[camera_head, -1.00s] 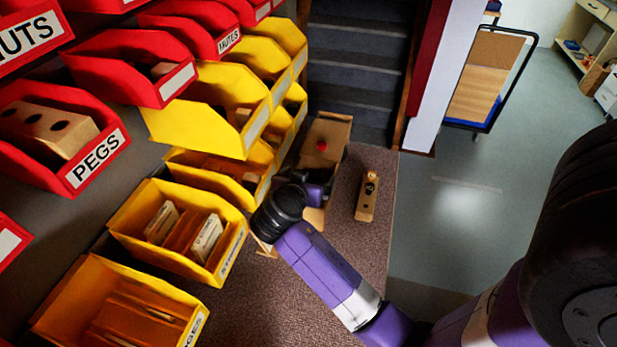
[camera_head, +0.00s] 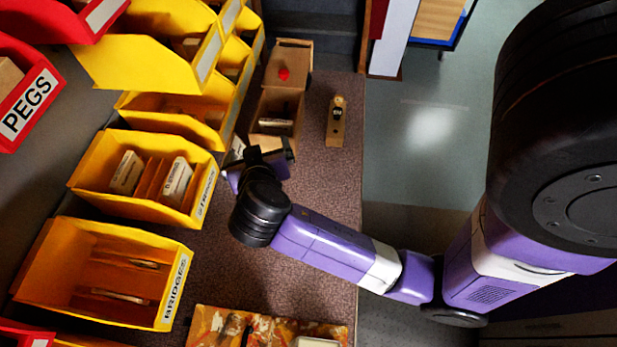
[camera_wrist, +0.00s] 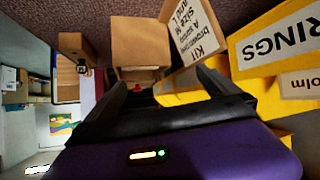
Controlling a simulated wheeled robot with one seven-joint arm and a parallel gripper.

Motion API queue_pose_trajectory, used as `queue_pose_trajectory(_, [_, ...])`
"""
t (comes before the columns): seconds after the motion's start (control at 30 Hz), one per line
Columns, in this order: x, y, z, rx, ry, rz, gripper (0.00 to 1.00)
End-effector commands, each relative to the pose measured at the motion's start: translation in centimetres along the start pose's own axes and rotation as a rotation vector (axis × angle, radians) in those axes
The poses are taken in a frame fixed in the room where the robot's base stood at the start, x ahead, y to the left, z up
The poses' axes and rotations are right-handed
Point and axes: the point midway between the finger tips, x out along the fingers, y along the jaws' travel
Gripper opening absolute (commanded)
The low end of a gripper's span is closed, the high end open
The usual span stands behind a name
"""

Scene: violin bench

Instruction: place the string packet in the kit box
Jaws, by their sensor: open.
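The kit box (camera_head: 254,110) is an open brown cardboard box on the speckled bench top, with a red dot on its far flap. A flat pale packet (camera_head: 272,122), seemingly the string packet, lies inside near the box's front end. In the wrist view the kit box (camera_wrist: 140,45) is ahead of the fingers, with a pale edge inside and a flap labelled KIT beside it. My gripper (camera_head: 267,154) is open, just in front of the box and apart from the packet. Its two spread fingers (camera_wrist: 162,84) show nothing between them.
A yellow strings bin (camera_head: 150,207) with two pale packets stands left of my gripper, with a bridges bin (camera_head: 95,312) below it. A small wooden block (camera_head: 336,125) stands right of the box. A patterned tray (camera_head: 270,325) lies near the bottom. Bench between is clear.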

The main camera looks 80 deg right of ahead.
Motion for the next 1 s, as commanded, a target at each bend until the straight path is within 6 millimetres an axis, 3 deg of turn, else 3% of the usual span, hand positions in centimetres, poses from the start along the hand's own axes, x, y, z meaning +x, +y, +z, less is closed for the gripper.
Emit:
queue_pose_trajectory(0.03, [-0.5, -0.2, 2.1, -0.071, -0.013, -0.072, 1.00])
queue_pose_trajectory(0.2, [-3.4, -1.4, 7.5, -0.258, -0.013, -0.345, 1.00])
queue_pose_trajectory(0.43, [-10.5, -0.7, 12.3, -0.391, 0.041, -0.685, 1.00])
queue_pose_trajectory(0.57, [-15.1, 1.0, 12.9, -0.409, 0.104, -0.834, 1.00])
queue_pose_trajectory(0.7, [-19.4, 3.4, 11.8, -0.391, 0.188, -0.939, 1.00])
queue_pose_trajectory(0.83, [-22.1, 5.4, 10.0, -0.366, 0.260, -0.982, 1.00])
queue_pose_trajectory(1.0, [-23.6, 6.8, 8.5, -0.345, 0.313, -0.995, 1.00])
